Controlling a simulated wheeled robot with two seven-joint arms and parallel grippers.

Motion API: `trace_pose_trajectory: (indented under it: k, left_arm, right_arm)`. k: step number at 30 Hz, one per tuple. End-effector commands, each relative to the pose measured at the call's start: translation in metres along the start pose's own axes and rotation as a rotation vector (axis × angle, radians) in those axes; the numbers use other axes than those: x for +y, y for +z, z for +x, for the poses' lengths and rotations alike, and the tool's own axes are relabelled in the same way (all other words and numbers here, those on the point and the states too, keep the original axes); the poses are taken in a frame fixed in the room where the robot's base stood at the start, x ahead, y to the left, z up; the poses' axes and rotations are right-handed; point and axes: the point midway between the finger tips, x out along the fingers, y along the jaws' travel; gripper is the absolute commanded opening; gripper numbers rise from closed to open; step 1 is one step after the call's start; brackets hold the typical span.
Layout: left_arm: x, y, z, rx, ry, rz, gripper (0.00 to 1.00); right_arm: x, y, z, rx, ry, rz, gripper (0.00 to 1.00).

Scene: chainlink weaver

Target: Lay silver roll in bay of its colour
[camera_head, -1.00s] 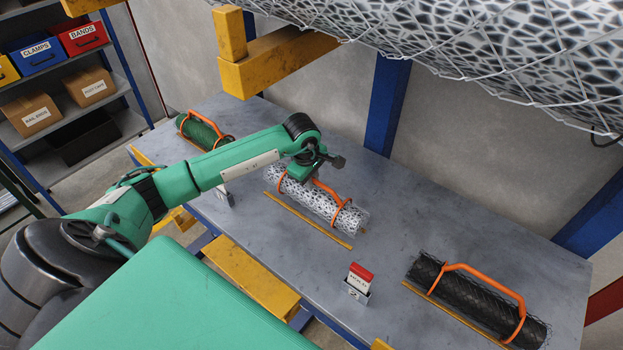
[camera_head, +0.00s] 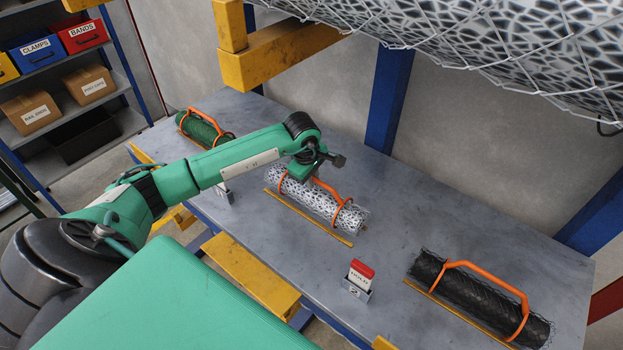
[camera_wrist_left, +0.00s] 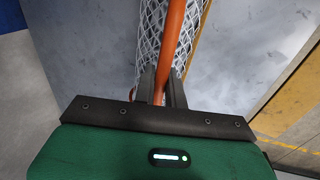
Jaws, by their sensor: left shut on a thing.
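The silver roll (camera_head: 319,197) is a white-and-grey mesh cylinder with an orange handle (camera_head: 328,188). It lies on the grey table (camera_head: 390,230), behind a yellow strip (camera_head: 307,219). My left gripper (camera_head: 309,172) is over the roll's left part. In the left wrist view the gripper's fingers (camera_wrist_left: 160,88) are shut on the orange handle, with the silver mesh (camera_wrist_left: 150,35) below it. A green roll (camera_head: 202,129) lies at the table's far left and a black roll (camera_head: 480,298) at the right, each with an orange handle. My right gripper is not in view.
A small holder with a red-topped card (camera_head: 359,277) stands between the silver and black rolls. A big silver mesh roll (camera_head: 470,45) hangs above the table's back, near a yellow beam (camera_head: 278,60). Shelves with bins (camera_head: 36,56) stand at the left.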

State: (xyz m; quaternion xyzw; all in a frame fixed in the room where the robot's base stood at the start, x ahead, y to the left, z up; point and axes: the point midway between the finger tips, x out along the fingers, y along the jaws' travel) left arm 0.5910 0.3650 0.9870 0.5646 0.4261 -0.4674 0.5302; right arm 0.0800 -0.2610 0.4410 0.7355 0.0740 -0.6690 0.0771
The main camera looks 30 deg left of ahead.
Motion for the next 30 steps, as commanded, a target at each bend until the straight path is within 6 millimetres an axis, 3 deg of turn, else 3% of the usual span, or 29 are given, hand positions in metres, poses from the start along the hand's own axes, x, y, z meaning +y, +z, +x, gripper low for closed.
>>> trace_pose_trajectory:
  k: [9,20,21,24,30]
  left_arm:
    - [-0.0061,0.0017,0.0134,-0.001,-0.013,0.002,0.0]
    - [-0.0066,0.0022,0.0152,-0.003,-0.014,0.001,0.0]
    - [-0.0065,0.0023,0.0151,-0.003,-0.014,0.001,0.2]
    - [-0.0056,0.0019,0.0138,-0.003,-0.011,0.001,0.38]
    - [-0.0043,0.0011,0.0114,-0.001,-0.008,0.001,0.38]
  right_arm:
    - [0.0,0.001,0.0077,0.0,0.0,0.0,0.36]
    - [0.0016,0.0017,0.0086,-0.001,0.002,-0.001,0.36]
    - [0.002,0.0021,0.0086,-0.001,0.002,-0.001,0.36]
    - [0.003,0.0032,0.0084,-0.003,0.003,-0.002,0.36]
    - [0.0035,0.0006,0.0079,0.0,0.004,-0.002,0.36]
